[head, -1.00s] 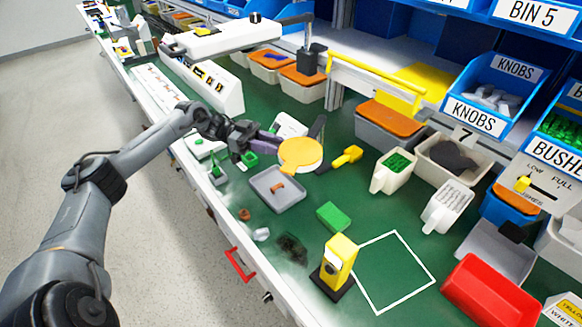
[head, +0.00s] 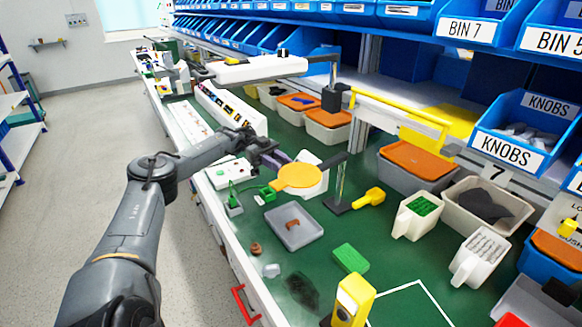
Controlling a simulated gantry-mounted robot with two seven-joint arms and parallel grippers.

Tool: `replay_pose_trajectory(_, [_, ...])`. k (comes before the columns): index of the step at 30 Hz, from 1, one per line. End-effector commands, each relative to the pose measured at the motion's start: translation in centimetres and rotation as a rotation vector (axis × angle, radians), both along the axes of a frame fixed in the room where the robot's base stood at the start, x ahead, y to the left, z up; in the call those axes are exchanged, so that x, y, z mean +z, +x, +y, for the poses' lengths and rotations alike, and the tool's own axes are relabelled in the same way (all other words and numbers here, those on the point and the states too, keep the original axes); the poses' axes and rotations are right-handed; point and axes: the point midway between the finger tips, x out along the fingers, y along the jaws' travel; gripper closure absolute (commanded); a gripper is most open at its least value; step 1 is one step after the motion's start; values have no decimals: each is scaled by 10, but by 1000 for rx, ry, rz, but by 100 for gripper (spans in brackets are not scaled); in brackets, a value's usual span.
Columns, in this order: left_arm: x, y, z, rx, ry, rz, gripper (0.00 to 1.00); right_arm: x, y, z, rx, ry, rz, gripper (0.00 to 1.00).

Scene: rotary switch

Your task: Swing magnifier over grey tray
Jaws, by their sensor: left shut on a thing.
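The magnifier (head: 297,177) shows as a round yellow-orange disc on a dark arm, joined to a post on a dark base (head: 338,205) on the green bench. The grey tray (head: 283,238) lies nearer the front edge, with a small brown piece (head: 292,224) in it. The disc shows above and behind the tray in the picture, not covering it. My left gripper (head: 273,160) is at the disc's left side, shut on the magnifier; its fingertips are partly hidden. My right gripper is not in view.
A yellow-handled tool (head: 370,197) lies right of the post. A green block (head: 350,258), a yellow device (head: 352,300) and small brown and pale bits are in front. White containers (head: 418,214) stand at the right. A long white arm (head: 262,69) hangs at the back.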

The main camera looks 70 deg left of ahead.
Motion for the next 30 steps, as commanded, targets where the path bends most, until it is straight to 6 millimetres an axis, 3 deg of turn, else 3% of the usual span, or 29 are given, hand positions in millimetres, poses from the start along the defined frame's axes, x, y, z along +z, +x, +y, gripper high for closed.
replay_pose_trajectory(15, [0,-5,4,-9,5,0,100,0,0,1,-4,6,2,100])
replay_pose_trajectory(16, [0,-5,4,-9,5,0,65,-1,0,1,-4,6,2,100])
replay_pose_trajectory(19, [0,-5,4,-9,5,0,50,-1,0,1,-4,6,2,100])
replay_pose_trajectory(30, [4,-5,4,-9,5,0,49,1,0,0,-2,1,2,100])
